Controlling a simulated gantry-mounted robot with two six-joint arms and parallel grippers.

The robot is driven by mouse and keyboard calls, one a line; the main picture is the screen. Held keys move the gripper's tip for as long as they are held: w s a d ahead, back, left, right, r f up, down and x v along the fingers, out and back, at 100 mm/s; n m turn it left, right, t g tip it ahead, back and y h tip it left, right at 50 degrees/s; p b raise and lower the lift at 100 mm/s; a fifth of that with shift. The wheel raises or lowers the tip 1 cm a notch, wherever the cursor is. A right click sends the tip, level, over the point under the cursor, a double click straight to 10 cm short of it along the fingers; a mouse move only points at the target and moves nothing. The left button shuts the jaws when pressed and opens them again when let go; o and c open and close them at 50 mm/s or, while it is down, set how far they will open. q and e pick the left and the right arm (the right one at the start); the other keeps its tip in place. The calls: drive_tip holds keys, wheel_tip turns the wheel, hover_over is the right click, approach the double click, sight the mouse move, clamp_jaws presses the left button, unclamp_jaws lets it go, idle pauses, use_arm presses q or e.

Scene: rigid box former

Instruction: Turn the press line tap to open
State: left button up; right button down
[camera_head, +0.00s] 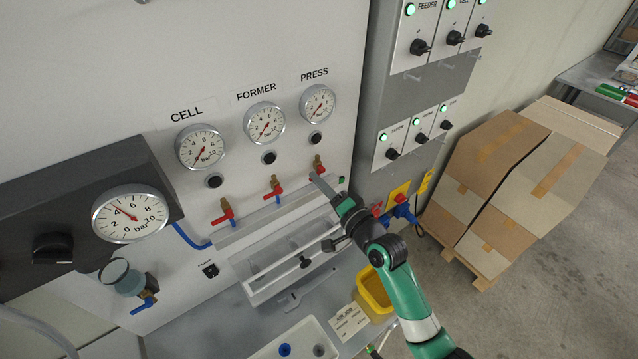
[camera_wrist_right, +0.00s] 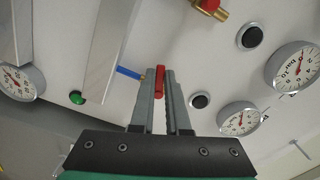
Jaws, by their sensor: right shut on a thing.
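The press line tap (camera_head: 319,167) is a brass valve with a red lever, on the white panel below the PRESS gauge (camera_head: 318,103). My right gripper (camera_head: 314,178) reaches up to it from the lower right. In the right wrist view, a red lever (camera_wrist_right: 160,82) sits between the two grey fingers of my right gripper (camera_wrist_right: 162,85), and the fingers are closed on it. The fingers hide part of the lever and most of the valve body. My left gripper does not show in either view.
The former tap (camera_head: 275,190) and cell tap (camera_head: 225,213), both red-levered, stand to the left. A clear-fronted case (camera_head: 295,265) projects below. A grey switch cabinet (camera_head: 400,85) is at the right. A yellow bin (camera_head: 374,292) stands on the bench below the arm.

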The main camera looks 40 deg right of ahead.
drive_tip(key=shift+s+d+f+n+b, duration=0.1)
drive_tip(key=shift+d+f+n+b, duration=0.3)
drive_tip(key=shift+n+b, duration=1.35)
drive_tip(key=shift+s+d+f+n+b, duration=0.1)
drive_tip(key=shift+d+f+n+b, duration=0.3)
drive_tip(key=shift+n, duration=2.45)
drive_tip(key=shift+d+f+n+b, duration=0.15)
drive_tip(key=shift+d+n+b, duration=0.35)
drive_tip(key=shift+n+b, duration=1.35)
drive_tip(key=shift+n+p, duration=0.5)
drive_tip(key=shift+n, duration=0.05)
drive_tip(key=c, duration=0.9)
unclamp_jaws()
